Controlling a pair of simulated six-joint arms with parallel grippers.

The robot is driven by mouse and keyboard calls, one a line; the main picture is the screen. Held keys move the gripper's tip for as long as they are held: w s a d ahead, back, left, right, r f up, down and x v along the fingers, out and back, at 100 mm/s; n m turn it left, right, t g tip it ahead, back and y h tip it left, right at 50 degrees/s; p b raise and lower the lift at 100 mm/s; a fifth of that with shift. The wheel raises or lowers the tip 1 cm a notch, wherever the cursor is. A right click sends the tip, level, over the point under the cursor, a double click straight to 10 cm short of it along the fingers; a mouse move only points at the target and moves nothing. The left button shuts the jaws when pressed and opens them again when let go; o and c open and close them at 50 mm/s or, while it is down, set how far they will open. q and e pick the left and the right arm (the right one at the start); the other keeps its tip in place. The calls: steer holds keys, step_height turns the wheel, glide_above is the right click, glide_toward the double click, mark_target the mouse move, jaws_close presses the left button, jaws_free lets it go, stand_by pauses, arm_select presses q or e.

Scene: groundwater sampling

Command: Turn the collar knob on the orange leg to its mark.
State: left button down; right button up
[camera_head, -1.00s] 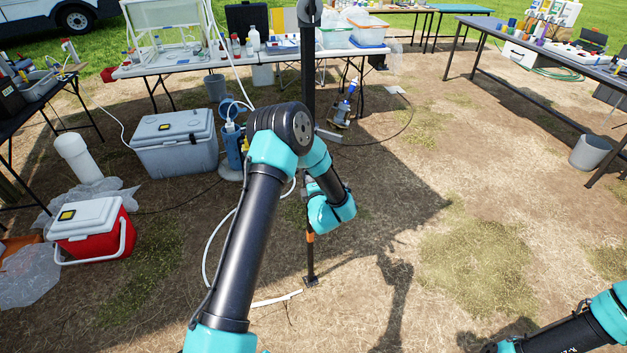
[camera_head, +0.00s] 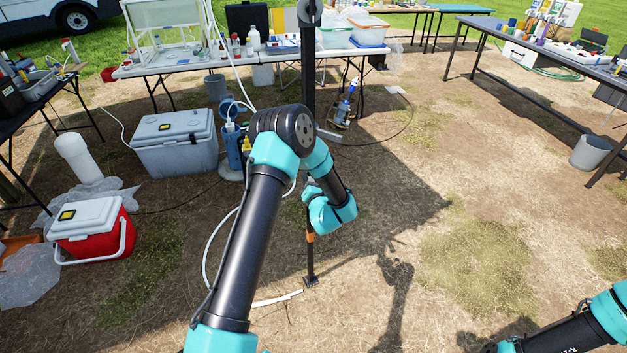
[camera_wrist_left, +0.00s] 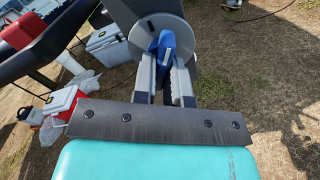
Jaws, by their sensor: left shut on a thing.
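The orange leg shows in the head view as a dark post with an orange band (camera_head: 310,237), standing on the ground behind my left wrist. In the left wrist view a blue knob (camera_wrist_left: 168,45) stands in front of a round grey disc (camera_wrist_left: 203,57). My left gripper (camera_wrist_left: 166,72) is shut on the blue knob, with one grey finger on each side of it. In the head view my own wrist hides the left gripper and the knob. I cannot make out a mark on the collar. My right arm shows at the lower right, with its gripper out of view.
A grey cooler (camera_head: 175,144) and a red cooler (camera_head: 94,228) stand left of my left arm. A white hose (camera_head: 210,250) lies on the ground near the leg. A loaded table (camera_head: 150,68) stands behind. The ground to the right is mostly clear.

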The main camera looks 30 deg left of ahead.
arm_select(q)
steer(key=n, duration=0.6)
steer(key=shift+w+r, duration=0.1)
steer(key=shift+w, duration=0.05)
steer(key=c, duration=1.1)
jaws_free()
steer(key=v, duration=1.7)
steer(key=shift+s+d, duration=0.15)
steer(key=shift+s, duration=0.1)
